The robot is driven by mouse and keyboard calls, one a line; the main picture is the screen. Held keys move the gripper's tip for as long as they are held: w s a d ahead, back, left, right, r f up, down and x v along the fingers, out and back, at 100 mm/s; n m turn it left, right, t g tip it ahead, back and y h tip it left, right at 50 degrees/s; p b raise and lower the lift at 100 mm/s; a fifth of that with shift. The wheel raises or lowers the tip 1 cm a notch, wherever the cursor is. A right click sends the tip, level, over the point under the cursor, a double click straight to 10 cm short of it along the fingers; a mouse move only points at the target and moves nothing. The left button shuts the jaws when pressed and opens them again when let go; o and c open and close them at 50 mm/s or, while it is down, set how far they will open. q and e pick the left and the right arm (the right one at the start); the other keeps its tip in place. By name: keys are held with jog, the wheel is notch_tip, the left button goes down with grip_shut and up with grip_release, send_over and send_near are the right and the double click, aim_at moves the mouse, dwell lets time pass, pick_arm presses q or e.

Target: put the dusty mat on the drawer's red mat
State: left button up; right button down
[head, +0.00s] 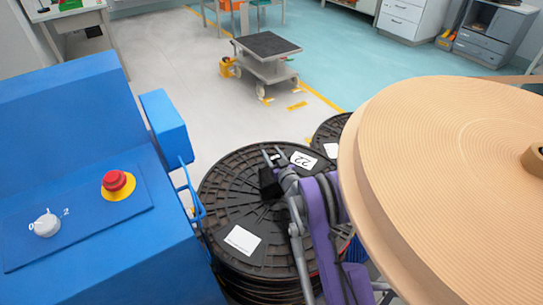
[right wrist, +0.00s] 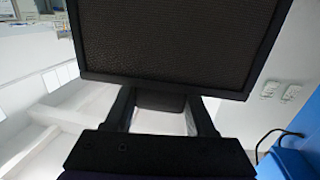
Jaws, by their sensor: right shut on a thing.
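My right gripper (head: 271,160) shows in the head view above the black cable reel (head: 222,200), at the end of my purple arm. In the right wrist view, my right gripper (right wrist: 163,110) has its two dark fingers below a dark textured panel with a raised rim, which I take to be the dusty mat (right wrist: 175,38). The gripper is shut on it, though the exact contact is hard to see. The mat cannot be made out clearly in the head view. The drawer's red mat is not in view. My left gripper is not in view.
A blue machine (head: 90,200) with a red button (head: 115,183) stands at left. A large tan spool (head: 450,150) fills the right. A second black reel (head: 330,128) is behind. A dark-topped cart (head: 265,45) stands farther off. Grey floor (head: 170,70) between is clear.

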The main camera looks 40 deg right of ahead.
jog(key=shift+f, duration=0.2)
jog(key=shift+c, duration=1.1)
grip_release()
